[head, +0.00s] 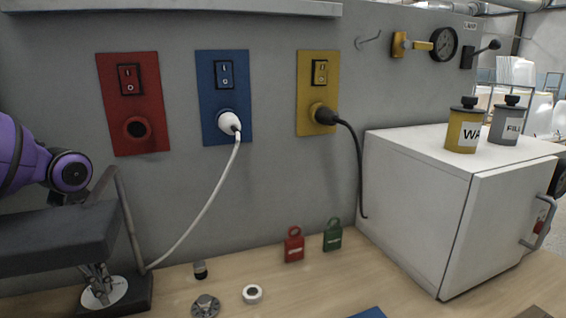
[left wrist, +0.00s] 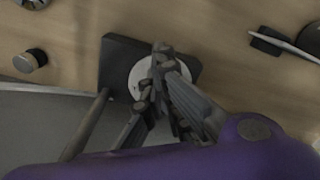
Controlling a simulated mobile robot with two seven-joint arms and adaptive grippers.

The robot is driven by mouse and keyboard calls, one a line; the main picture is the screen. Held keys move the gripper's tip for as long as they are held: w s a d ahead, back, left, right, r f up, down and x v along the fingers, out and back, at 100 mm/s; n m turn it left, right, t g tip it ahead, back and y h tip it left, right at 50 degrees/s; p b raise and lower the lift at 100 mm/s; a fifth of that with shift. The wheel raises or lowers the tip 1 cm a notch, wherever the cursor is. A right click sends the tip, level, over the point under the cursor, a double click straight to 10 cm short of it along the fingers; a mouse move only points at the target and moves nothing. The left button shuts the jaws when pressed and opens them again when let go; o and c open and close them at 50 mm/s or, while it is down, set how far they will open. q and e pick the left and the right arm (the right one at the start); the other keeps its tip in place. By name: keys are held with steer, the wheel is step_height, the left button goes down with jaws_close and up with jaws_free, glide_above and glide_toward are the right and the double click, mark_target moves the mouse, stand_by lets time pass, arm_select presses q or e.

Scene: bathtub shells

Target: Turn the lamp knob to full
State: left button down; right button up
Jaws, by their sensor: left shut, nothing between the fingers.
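The lamp stands at the left of the bench in the head view, with a dark square base (head: 141,293), a thin stem (head: 130,220) and a long grey shade (head: 50,240). A pale round knob (head: 105,298) sits on top of the base; it also shows in the left wrist view (left wrist: 138,78). My left gripper (head: 98,282) points down over the knob under the shade, fingers shut and empty. In the left wrist view its fingers (left wrist: 160,68) cover part of the knob. Whether they touch it is unclear. The knob's setting cannot be read. My right gripper is not in view.
A white plug (head: 229,122) in the blue panel has a cable running down to the lamp. A small dark cylinder (head: 200,270), a metal flange (head: 205,305) and a white ring (head: 252,294) lie right of the lamp. Red (head: 294,247) and green (head: 332,238) padlocks stand behind.

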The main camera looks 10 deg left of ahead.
arm_select(q)
steer(key=shift+s+a+f, duration=0.1)
steer(key=shift+s+a, duration=0.05)
steer(key=shift+a, duration=0.05)
stand_by(0.3)
steer(key=shift+s+d, duration=0.1)
